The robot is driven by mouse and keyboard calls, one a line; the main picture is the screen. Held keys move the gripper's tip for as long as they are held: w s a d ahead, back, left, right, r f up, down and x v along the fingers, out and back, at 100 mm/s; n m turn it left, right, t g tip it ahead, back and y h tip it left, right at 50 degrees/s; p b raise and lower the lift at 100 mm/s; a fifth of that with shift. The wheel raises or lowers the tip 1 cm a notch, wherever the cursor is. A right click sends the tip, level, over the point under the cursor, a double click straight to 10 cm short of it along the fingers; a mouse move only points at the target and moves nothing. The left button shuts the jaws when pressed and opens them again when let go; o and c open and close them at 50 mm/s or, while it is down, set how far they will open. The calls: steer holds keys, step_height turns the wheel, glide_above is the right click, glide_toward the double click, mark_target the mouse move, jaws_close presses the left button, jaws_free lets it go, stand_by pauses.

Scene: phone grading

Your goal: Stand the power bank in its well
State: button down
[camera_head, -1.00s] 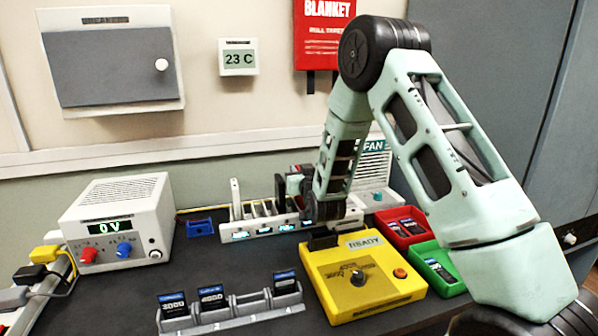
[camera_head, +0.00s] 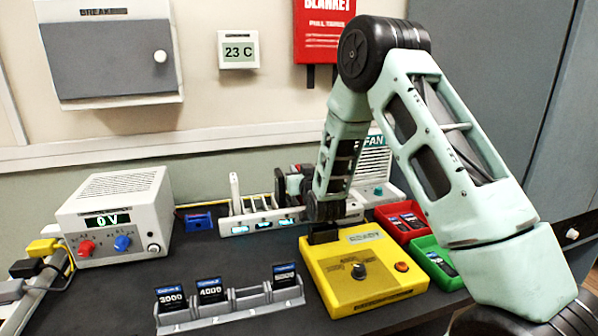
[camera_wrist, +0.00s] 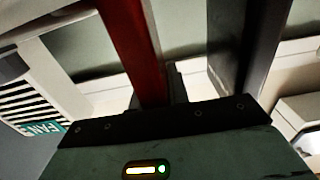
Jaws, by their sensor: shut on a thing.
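My gripper (camera_head: 292,184) is behind my wrist at the back of the bench, at the right part of a white rack (camera_head: 262,228) with upright dividers and small lit blue displays. In the wrist view one dark red finger (camera_wrist: 133,50) and one dark grey finger (camera_wrist: 246,50) stand apart, with pale wall and a white ledge between them. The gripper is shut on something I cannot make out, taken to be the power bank. Its outline and its contact with the rack are hidden. I cannot tell which opening is its well.
A yellow tester (camera_head: 350,290) stands in front of my wrist. Red (camera_head: 385,222) and green (camera_head: 425,245) bins are to its right. A grey holder (camera_head: 235,308) with labelled cells is at front left. A white supply (camera_head: 115,215) and a small blue stand (camera_head: 198,221) are left. The middle bench is clear.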

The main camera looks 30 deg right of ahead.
steer(key=shift+f+b, duration=0.2)
steer(key=shift+b, duration=0.15)
steer(key=c, duration=1.3)
jaws_free()
steer(key=shift+o, duration=0.2)
